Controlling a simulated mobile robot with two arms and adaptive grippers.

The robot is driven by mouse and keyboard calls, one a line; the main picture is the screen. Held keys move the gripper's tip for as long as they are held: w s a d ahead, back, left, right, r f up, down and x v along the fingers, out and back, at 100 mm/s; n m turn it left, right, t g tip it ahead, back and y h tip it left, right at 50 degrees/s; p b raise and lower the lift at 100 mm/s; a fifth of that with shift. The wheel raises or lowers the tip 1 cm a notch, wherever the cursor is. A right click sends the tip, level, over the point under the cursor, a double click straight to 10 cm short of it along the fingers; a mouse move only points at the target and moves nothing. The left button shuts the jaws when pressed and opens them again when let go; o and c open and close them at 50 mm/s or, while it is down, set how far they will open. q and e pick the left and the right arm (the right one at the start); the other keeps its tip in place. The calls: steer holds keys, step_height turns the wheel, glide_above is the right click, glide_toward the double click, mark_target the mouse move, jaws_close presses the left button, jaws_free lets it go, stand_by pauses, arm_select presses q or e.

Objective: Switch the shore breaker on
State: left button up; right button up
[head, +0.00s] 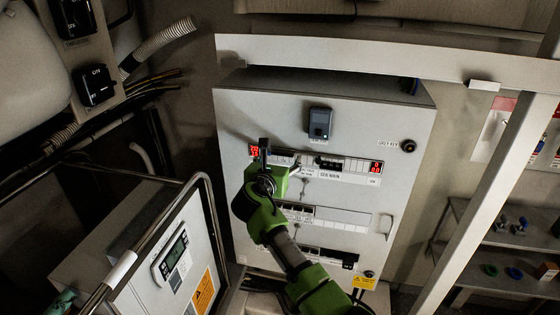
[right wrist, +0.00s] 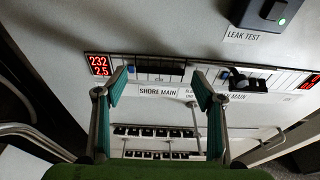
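The shore breaker (right wrist: 160,76) sits in the upper breaker row, above the "SHORE MAIN" label (right wrist: 157,91) in the right wrist view. It looks like a dark slot; I cannot tell its lever position. My right gripper (right wrist: 160,88) is open and empty, with one finger on each side of that label, in front of the panel. In the head view the right gripper (head: 279,160) covers most of the shore breaker. I cannot tell whether the fingers touch the panel. A bit of green at the lower left (head: 62,301) may be my left gripper; its fingers are not clear.
The black gen main breaker (right wrist: 246,78) is close to the right finger. A red display (right wrist: 100,65) reads 232 and 2.5. A leak test box (head: 319,123) is above the row. A white cabinet with a tubular rail (head: 208,205) stands at the left.

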steer(key=shift+r, duration=0.1)
step_height(320, 180, up, 10)
steer(key=shift+f, duration=0.1)
stand_by(0.4)
